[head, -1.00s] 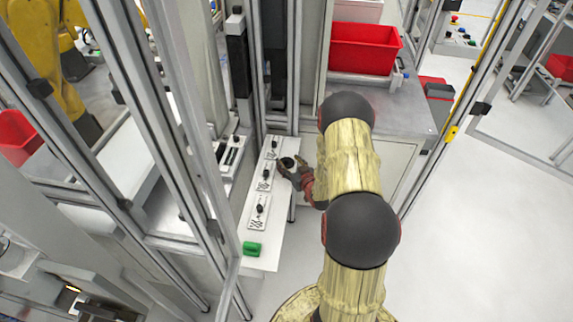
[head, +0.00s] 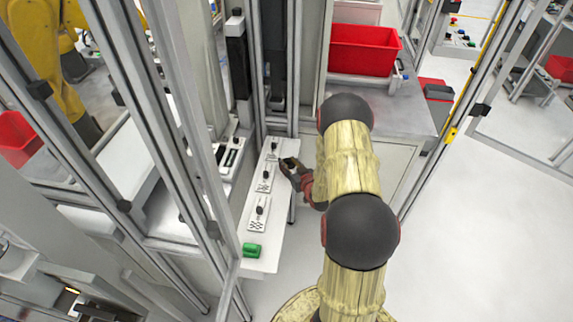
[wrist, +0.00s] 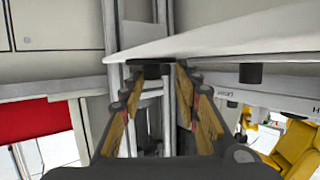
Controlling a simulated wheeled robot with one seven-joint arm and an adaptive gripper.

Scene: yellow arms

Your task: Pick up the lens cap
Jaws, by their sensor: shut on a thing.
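The lens cap (head: 290,161), a small dark piece, is between the fingertips of my gripper (head: 287,165) at the right edge of the narrow white shelf (head: 262,232). In the wrist view, the dark lens cap (wrist: 152,71) shows between the tips of my gripper (wrist: 155,75), close by the white shelf's edge. The two fingers are shut on it. Its far side is hidden, and I cannot tell whether it still touches the shelf.
Several small panels with black knobs (head: 261,207) line the shelf, and a green block (head: 252,249) lies at its near end. Metal frame posts (head: 180,120) stand at the left. A red bin (head: 364,50) sits on the grey counter behind. Open floor (head: 480,240) lies at the right.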

